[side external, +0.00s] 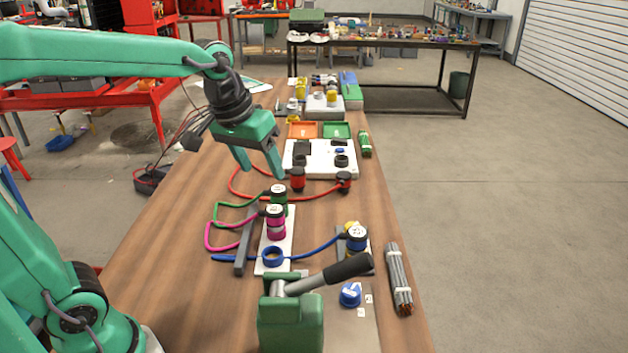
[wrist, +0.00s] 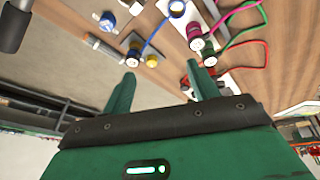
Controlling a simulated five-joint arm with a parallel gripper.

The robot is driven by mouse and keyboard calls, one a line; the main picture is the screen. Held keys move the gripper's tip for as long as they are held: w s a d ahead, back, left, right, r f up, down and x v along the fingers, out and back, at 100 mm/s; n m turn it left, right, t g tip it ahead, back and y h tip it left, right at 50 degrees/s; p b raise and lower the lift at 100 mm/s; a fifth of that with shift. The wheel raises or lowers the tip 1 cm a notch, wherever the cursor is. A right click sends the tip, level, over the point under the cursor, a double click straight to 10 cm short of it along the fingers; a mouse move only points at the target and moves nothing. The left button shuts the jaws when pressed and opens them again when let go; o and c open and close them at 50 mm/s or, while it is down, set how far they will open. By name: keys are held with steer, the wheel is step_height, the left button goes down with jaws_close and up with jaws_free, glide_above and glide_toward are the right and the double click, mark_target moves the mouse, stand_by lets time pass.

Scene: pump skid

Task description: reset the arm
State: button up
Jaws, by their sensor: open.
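My gripper (side external: 260,165) is open and empty. It hangs above the wooden table, behind the coloured connectors and left of the white board in the side view. In the wrist view its two green fingers (wrist: 160,85) stand apart with only the table and connectors beyond them. My green arm reaches in from the left edge of the side view. Nothing is seen touching the fingers.
Below stand green and magenta connectors (side external: 275,222), a blue one (side external: 356,238) and red plugs (side external: 297,178), with looping hoses. A green block with a black-handled lever (side external: 348,268) stands in front. A grey rod bundle (side external: 399,280) lies right. The table's left strip is clear.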

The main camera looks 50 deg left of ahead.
steer(key=s+f+m+t, duration=0.1)
steer(key=s+f+m, duration=0.2)
steer(key=s, duration=0.9)
steer(key=shift+s+a+f+t, duration=0.15)
steer(key=shift+a+t, duration=0.2)
steer(key=shift+t, duration=0.05)
